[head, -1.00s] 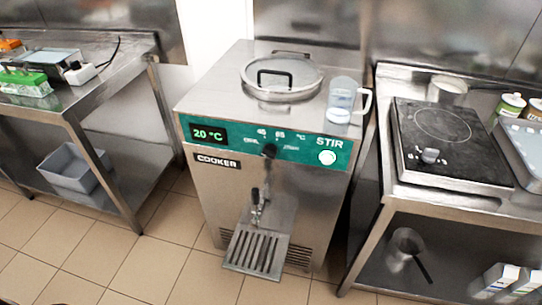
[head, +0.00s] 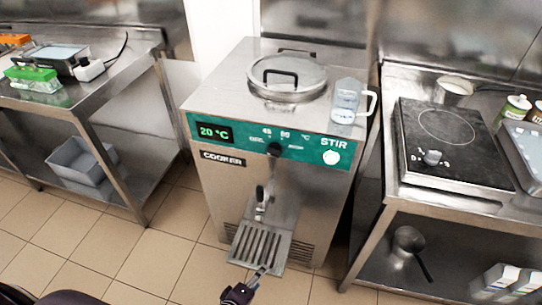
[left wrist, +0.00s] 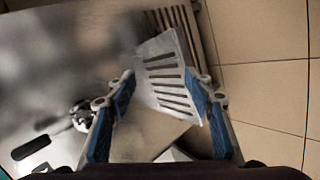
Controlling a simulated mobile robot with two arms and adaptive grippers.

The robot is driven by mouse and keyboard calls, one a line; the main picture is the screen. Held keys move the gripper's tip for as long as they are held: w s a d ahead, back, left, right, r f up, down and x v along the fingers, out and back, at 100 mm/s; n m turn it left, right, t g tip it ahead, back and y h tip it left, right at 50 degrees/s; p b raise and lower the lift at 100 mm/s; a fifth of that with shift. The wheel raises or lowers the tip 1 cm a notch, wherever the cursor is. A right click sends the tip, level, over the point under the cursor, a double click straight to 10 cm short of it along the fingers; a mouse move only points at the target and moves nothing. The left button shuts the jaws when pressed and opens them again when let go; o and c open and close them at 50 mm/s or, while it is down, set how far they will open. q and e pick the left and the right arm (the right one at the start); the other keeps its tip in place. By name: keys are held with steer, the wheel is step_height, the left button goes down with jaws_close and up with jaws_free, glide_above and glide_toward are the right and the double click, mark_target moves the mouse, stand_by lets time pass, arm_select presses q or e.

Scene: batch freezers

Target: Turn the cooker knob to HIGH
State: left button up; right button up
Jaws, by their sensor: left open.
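The steel cooker (head: 285,210) stands in the middle of the head view, with a green panel (head: 185,130) reading 20 °C. Its black knob (head: 274,149) sits in the middle of the panel, under small markings too small to read fully. My left gripper (head: 262,272) shows at the bottom of the head view, low in front of the cooker and well below the knob. In the left wrist view its blue-padded fingers (left wrist: 155,98) are apart and empty, with the slotted drip tray (left wrist: 170,75) beyond them. The knob is not clearly visible there. My right gripper is not in view.
A tap with a lever (head: 261,203) juts from the cooker front above the drip tray. A lidded opening (head: 287,76) and a clear jug (head: 347,100) are on top. A hot plate (head: 455,140) stands on the right table; a steel table (head: 120,95) stands left.

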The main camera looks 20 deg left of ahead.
arm_select(q)
steer(key=w+r+n+t+p, duration=0.1)
steer(key=w+r+n+t, duration=0.1)
steer(key=w+r+n, duration=0.5)
steer(key=w+r+n+t, duration=0.2)
steer(key=w+r, duration=0.1)
steer(key=r, duration=0.8)
steer(key=n+t+y, duration=0.2)
steer(key=n+t, duration=0.2)
steer(key=n, duration=0.6)
glide_toward(274, 151)
steer(key=w, duration=0.2)
steer(key=w+p, duration=0.1)
steer(key=w, duration=0.1)
steer(key=w+f+p, duration=0.1)
steer(key=w, duration=0.2)
steer(key=shift+w+f, duration=0.1)
steer(key=shift+c, duration=0.3)
steer(key=c, duration=1.1)
